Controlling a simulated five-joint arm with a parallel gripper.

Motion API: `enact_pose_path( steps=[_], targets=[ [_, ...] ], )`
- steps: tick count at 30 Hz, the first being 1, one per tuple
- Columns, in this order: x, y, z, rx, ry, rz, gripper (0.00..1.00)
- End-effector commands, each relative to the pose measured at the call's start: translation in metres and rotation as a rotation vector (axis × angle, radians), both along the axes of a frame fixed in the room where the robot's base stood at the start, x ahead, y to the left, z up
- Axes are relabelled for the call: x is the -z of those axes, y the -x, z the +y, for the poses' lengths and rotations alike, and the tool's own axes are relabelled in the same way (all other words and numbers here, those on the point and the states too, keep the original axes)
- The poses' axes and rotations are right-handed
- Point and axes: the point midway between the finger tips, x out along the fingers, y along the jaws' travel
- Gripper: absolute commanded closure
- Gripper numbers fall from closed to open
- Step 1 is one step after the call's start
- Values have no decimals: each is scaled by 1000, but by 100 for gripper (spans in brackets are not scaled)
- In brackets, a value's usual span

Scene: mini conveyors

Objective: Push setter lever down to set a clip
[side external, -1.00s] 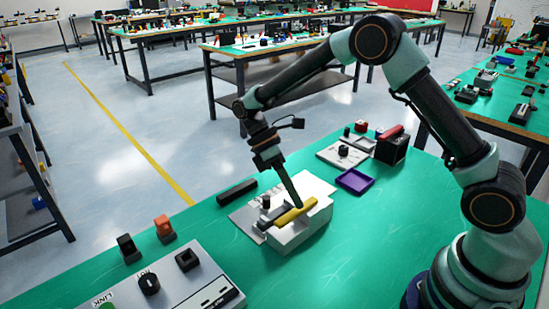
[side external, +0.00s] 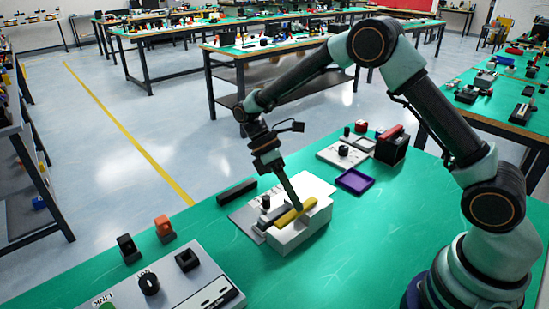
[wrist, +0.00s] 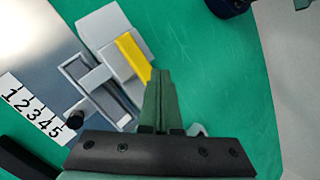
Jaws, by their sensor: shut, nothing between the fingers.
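The yellow setter lever (side external: 287,218) lies on top of the light grey setter block (side external: 300,234). It also shows in the wrist view (wrist: 131,52), lying lengthwise along the block. My gripper (side external: 298,206) is shut and empty. Its fingertips point down at the lever's far right part in the side view. In the wrist view my gripper's tips (wrist: 161,74) are at the lever's near end and cover part of it. I cannot tell whether they touch it. A grey slotted part (wrist: 90,75) sits beside the lever. No clip can be made out clearly.
A numbered strip (wrist: 30,110) and a black knob (wrist: 75,115) lie beside the setter. A black bar (side external: 237,192), a purple tray (side external: 355,181) and a grey control panel (side external: 185,275) are nearby. The green table is clear in front and right.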

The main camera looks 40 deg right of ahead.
Motion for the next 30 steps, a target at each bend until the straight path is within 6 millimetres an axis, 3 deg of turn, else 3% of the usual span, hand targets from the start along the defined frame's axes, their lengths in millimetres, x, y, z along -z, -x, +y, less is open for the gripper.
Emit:
enact_pose_path(
  steps=[30],
  targets=[
    [13, 1, 0, 0, 0, 3, 100]
  ],
)
